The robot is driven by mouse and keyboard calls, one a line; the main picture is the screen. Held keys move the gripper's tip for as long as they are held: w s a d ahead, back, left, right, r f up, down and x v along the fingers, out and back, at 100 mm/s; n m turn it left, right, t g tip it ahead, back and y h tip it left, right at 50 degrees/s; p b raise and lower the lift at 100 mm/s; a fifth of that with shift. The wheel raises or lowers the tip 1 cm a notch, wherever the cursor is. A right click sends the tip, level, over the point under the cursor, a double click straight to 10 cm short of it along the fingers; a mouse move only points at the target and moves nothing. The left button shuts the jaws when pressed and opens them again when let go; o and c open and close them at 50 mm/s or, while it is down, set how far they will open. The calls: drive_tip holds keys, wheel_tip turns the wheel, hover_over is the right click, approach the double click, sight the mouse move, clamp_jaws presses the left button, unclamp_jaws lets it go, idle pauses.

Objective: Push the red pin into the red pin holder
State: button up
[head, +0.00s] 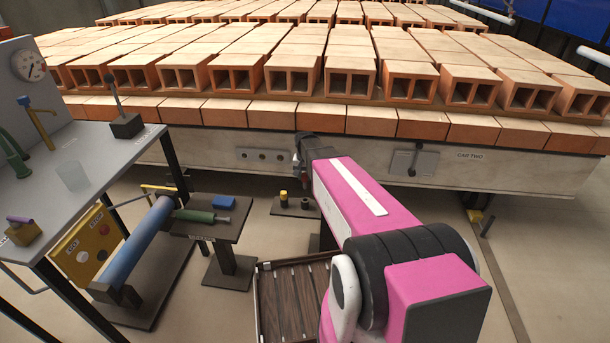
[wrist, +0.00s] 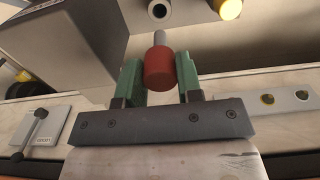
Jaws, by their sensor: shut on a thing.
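My gripper (wrist: 160,80) has green fingers, and they are shut on the red pin (wrist: 160,68) in the wrist view. The pin has a thick red head and a thin grey shank that points to the top of that picture. A grey plate with several holes (head: 263,155) is on that side, left of my gripper. It also shows at the right of the wrist view (wrist: 284,101). I cannot make out which part is the red pin holder.
A small stand (head: 296,208) below my gripper carries a yellow pin (head: 283,197) and a dark ring (head: 304,202). A lever plate (head: 413,163) is on the car's side to the right. A slatted crate (head: 262,305) and a grey bench (head: 100,170) stand nearer.

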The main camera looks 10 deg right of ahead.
sight(305, 188)
drive_tip(key=shift+f, duration=2.85)
drive_tip(key=shift+f, duration=2.75)
drive_tip(key=o, duration=1)
wheel_tip(305, 188, up, 11)
drive_tip(key=shift+f, duration=0.1)
drive_tip(key=shift+s, duration=0.1)
